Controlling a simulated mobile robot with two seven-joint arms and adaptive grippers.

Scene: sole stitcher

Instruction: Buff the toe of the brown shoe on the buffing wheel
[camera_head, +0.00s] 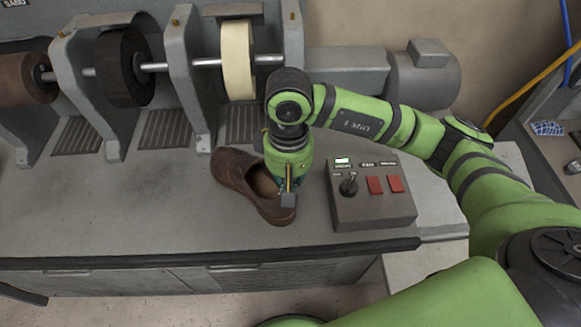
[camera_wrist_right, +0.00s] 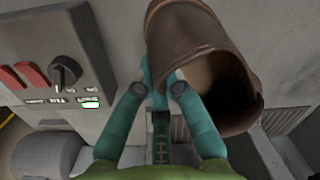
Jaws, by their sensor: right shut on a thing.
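The brown shoe (camera_head: 232,170) is over the grey bench, below the cream buffing wheel (camera_head: 238,60) in the head view. Its toe points to the upper left, toward the machine, and its heel lies toward the front edge. My right gripper (camera_head: 288,196) is shut on the shoe at the rim near the heel. In the right wrist view, the teal fingers (camera_wrist_right: 158,80) meet the edge of the shoe (camera_wrist_right: 190,35), whose dark opening faces the camera. I cannot tell whether the sole touches the bench. The shoe is apart from the wheel. My left gripper is not in view.
A black brush wheel (camera_head: 125,68) and a brown wheel (camera_head: 22,80) share the shaft, between grey uprights. A control box (camera_head: 372,208) with a knob and two red switches stands right of the shoe. The bench left of the shoe is clear.

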